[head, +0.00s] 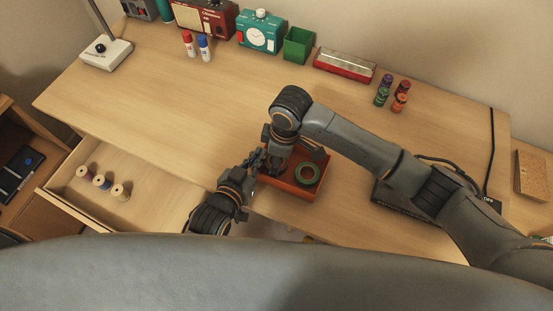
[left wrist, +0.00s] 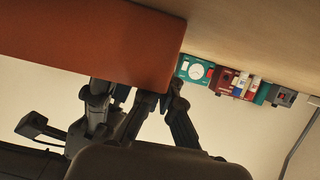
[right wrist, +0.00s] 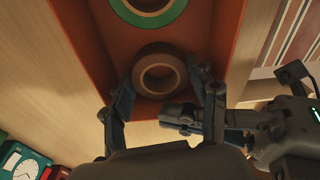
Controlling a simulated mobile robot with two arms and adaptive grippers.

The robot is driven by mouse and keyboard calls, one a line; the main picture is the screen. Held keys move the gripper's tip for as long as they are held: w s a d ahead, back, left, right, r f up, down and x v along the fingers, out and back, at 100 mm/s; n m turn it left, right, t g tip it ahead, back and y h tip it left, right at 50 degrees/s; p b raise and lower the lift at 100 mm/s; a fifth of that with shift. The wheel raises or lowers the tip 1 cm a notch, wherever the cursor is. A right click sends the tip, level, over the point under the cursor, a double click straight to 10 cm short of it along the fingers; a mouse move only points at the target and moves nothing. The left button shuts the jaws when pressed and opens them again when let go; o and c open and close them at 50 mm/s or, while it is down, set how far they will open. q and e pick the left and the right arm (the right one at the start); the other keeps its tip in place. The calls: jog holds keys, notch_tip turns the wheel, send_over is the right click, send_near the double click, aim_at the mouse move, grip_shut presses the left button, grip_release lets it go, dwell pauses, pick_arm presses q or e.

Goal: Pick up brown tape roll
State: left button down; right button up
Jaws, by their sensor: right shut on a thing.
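The brown tape roll (right wrist: 160,54) shows in the right wrist view inside a red-orange tray (right wrist: 85,35). My right gripper (right wrist: 160,88) is shut on it, one finger on each side of the ring. In the head view my right gripper (head: 276,168) is at the left part of the tray (head: 322,187), and its hand hides the brown roll. My left gripper (head: 253,163) is close beside it at the tray's left side. In the left wrist view its fingers (left wrist: 163,95) are near the tray's corner, and their gap is unclear.
A green tape roll (head: 298,173) lies in the tray, right of the right gripper. An open drawer (head: 62,187) with spools is at the left. A black flat object (head: 395,203) lies right of the tray. The middle of the desk (head: 190,120) is clear.

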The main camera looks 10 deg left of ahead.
jog(key=shift+r, duration=0.1)
jog(key=shift+d+r, duration=0.15)
jog(key=shift+r, duration=0.1)
notch_tip(320, 180, up, 6)
jog(key=s+d, duration=0.3)
jog(key=d, duration=0.6)
jog(key=s+d, duration=0.3)
jog(key=d, duration=0.6)
jog(key=shift+d+r, duration=0.15)
jog(key=shift+d, duration=0.25)
jog(key=shift+s, duration=0.1)
pick_arm(q)
jog(key=c, duration=1.4)
grip_release()
jog(key=shift+c, duration=0.2)
